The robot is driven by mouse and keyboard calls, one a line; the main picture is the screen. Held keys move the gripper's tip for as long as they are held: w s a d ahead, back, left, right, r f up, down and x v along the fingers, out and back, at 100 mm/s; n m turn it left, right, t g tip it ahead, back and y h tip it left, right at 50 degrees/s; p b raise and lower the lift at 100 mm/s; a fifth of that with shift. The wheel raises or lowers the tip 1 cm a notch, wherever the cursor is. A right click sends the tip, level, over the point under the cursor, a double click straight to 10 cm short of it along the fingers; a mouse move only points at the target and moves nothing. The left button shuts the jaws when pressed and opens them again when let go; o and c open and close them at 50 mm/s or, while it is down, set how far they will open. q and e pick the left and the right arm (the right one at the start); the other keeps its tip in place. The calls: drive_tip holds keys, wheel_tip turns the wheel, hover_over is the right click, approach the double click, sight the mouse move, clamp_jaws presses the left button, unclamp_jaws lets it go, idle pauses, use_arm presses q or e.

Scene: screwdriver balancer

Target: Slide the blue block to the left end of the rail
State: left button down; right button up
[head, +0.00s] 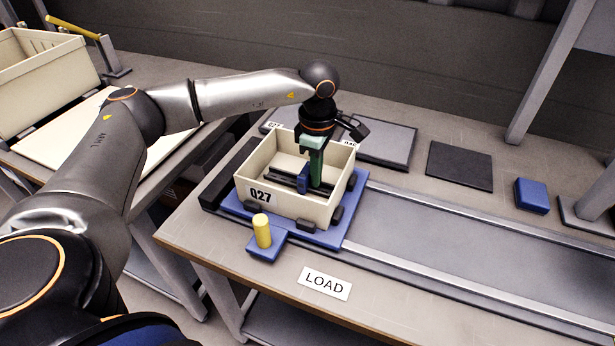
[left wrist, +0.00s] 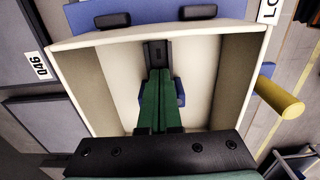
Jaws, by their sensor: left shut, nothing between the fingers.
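The blue block (head: 303,181) sits on the dark rail (head: 281,181) inside the cream bin (head: 290,204) marked 027. The rail runs left to right along the bin floor. My left gripper (head: 316,184) reaches down into the bin with its green fingers shut and empty, just right of the block. I cannot tell if they touch. In the left wrist view the shut fingers (left wrist: 158,73) cover the middle of the blue block (left wrist: 180,94), whose edges show on both sides. The rail (left wrist: 158,52) shows beyond the fingertips. My right gripper is not in view.
The bin walls stand close around my gripper. The bin rests on a blue carrier (head: 331,237) with a yellow peg (head: 262,230), at the left end of a grey track (head: 480,248). Another blue block (head: 531,195) and dark pads lie on the table behind the track.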

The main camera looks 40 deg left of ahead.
sight(287, 177)
use_arm(q)
drive_tip(key=shift+s+a, duration=0.2)
drive_tip(key=shift+a, duration=0.65)
drive_tip(key=shift+s+a, duration=0.2)
drive_tip(key=shift+a, duration=0.6)
drive_tip(key=shift+s+a, duration=0.2)
drive_tip(key=shift+a, duration=0.65)
drive_tip(key=shift+s+a+p, duration=0.15)
drive_tip(key=shift+a+p, duration=0.05)
drive_tip(key=shift+a, duration=0.45)
drive_tip(key=shift+s+a+p, duration=0.15)
drive_tip(key=shift+a, duration=0.5)
idle(2.4)
drive_tip(key=shift+w+d, duration=0.1)
drive_tip(key=shift+d, duration=0.35)
idle(0.7)
drive_tip(key=shift+r, duration=0.1)
drive_tip(key=shift+r+p, duration=0.95)
